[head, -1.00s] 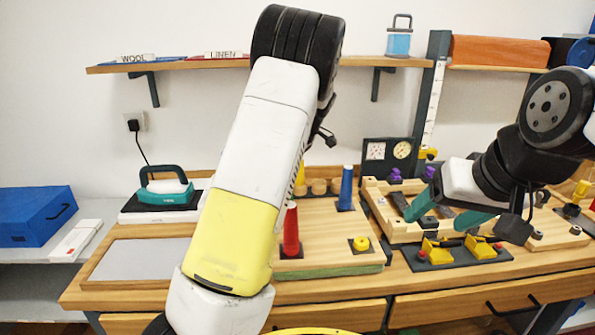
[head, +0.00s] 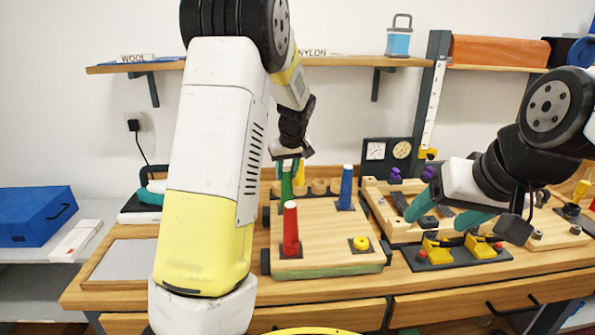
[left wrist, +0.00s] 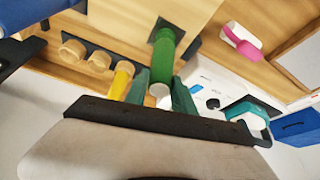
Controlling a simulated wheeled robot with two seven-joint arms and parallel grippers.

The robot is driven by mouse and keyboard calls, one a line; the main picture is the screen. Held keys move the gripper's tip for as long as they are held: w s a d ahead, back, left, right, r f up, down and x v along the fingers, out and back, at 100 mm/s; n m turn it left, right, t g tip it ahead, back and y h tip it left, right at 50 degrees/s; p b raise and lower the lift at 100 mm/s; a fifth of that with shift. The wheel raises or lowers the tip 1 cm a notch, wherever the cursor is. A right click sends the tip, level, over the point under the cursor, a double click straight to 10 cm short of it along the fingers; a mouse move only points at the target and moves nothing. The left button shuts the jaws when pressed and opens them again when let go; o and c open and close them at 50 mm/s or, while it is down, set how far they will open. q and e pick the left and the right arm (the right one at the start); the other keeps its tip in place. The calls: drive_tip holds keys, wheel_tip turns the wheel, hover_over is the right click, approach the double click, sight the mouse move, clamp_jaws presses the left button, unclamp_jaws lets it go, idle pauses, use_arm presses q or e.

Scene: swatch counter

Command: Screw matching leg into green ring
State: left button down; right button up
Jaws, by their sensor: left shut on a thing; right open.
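The tapered green leg (head: 286,187) stands roughly upright over the back left of the wooden board (head: 325,225). My left gripper (head: 288,161) is shut on its upper end. In the left wrist view, the green leg (left wrist: 162,54) lies between the teal fingers of my left gripper (left wrist: 161,93), and its far end meets a dark square plate (left wrist: 180,30). I cannot make out a green ring there; the leg covers that spot. The red leg (head: 290,228) and blue leg (head: 345,188) stand on dark plates. My right gripper (head: 448,212) is open and empty at the right.
A yellow ring (head: 361,243) sits on the board's front right plate. A yellow leg (left wrist: 121,80) and several wooden pegs (left wrist: 98,60) stand along the back. A teal iron (left wrist: 247,117) and a pink object (left wrist: 240,40) lie to one side. Yellow clamps (head: 437,251) stand under my right gripper.

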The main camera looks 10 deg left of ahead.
use_arm(q)
drive_tip(key=shift+m+h, duration=0.5)
drive_tip(key=shift+m, duration=0.7)
drive_tip(key=c, duration=1)
unclamp_jaws()
drive_tip(key=shift+o, duration=0.4)
drive_tip(key=shift+o, duration=1.4)
drive_tip(key=shift+r, duration=0.15)
drive_tip(key=shift+r, duration=2.9)
